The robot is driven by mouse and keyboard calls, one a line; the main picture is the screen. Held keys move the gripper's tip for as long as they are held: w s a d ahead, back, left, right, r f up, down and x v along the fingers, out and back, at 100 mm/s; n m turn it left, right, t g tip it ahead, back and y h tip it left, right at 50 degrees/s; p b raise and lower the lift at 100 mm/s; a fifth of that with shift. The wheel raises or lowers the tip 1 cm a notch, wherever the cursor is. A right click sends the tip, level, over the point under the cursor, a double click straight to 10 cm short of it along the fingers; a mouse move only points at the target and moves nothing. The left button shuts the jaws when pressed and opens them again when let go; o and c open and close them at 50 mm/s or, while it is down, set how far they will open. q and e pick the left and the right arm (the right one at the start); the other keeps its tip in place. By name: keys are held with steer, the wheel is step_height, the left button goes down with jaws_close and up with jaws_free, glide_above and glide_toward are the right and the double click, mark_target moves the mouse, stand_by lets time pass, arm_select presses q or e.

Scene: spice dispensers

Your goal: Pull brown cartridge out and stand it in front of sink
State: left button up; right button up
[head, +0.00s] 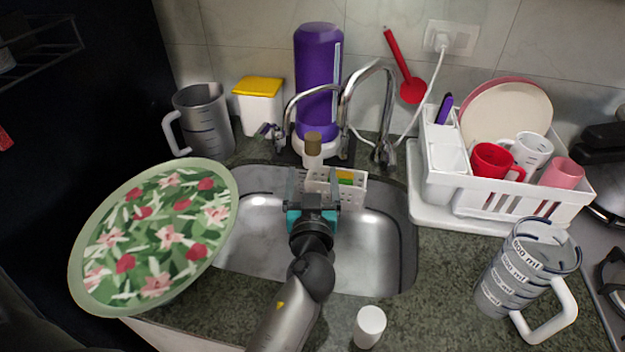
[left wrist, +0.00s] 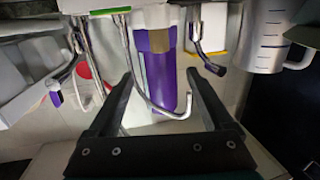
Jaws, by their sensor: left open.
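The brown part appears just beyond the fingertips; I see no contact. The left gripper also frames the left wrist view (left wrist: 160,78). My right gripper is not in view.
A chrome faucet (head: 345,100) flanks the purple cylinder (head: 318,75). A white caddy (head: 325,183) sits beside the gripper. A flowered tray (head: 150,235) is left, a dish rack (head: 440,180) right. A white cup-like cylinder (head: 369,327) and a measuring jug (head: 520,270) stand on the front counter.

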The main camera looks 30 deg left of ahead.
mark_target(313, 147)
arm_select(q)
steer(key=x, duration=0.4)
steer(key=f+x, duration=0.1)
steer(key=x, duration=0.8)
steer(key=shift+f, duration=0.35)
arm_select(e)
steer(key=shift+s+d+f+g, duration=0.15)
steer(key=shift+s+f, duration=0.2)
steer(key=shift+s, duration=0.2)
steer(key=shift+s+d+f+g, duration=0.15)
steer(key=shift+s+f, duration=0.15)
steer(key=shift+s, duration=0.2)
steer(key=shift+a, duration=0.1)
arm_select(q)
jaws_close()
steer(key=c, duration=0.7)
jaws_free()
jaws_close()
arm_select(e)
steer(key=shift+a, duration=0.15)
arm_select(q)
steer(key=shift+r+p, duration=1.7)
steer(key=shift+r, duration=0.8)
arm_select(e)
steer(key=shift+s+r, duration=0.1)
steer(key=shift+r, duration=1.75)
